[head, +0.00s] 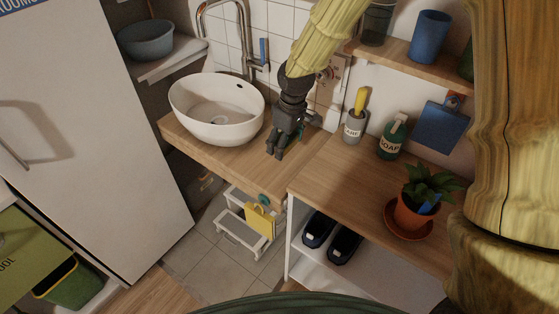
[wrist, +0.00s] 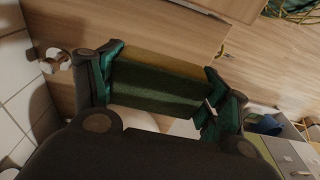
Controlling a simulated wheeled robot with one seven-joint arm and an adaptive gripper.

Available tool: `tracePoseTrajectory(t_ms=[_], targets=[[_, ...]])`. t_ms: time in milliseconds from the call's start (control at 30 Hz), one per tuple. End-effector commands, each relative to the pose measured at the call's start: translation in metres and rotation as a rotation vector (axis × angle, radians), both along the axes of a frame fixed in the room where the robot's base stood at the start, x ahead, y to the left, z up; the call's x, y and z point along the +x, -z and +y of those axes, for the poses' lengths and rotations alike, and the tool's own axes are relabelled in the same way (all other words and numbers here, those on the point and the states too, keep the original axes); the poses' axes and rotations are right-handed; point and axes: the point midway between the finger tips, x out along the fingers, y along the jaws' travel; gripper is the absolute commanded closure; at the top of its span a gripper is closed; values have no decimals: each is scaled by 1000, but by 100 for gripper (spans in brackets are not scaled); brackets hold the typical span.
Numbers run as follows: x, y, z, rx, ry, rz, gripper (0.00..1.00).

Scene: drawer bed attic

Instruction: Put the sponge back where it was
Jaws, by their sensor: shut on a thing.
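My gripper (head: 276,152) is over the wooden counter (head: 235,165), just right of the white basin (head: 215,105). In the wrist view my gripper (wrist: 165,90) is shut on the sponge (wrist: 155,88), which lies crosswise between the two fingers. The sponge is dark green with a yellowish edge. In the head view only a bit of green shows behind the fingers. I cannot tell whether the sponge touches the counter.
A grey cup with a yellow brush (head: 355,120), a green soap bottle (head: 393,138) and a potted plant (head: 415,205) stand to the right. The tap (head: 240,45) rises behind the basin. A shelf (head: 400,62) juts out above. The wood between gripper and plant is mostly clear.

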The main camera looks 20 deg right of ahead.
Motion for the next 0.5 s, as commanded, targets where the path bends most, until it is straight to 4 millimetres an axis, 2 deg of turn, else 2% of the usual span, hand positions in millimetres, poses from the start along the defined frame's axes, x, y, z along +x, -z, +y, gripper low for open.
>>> tracePoseTrajectory(t_ms=[300,500], targets=[[1,42,-1,-2,-3,4,40],[1,56,0,-1,-4,2,40]])
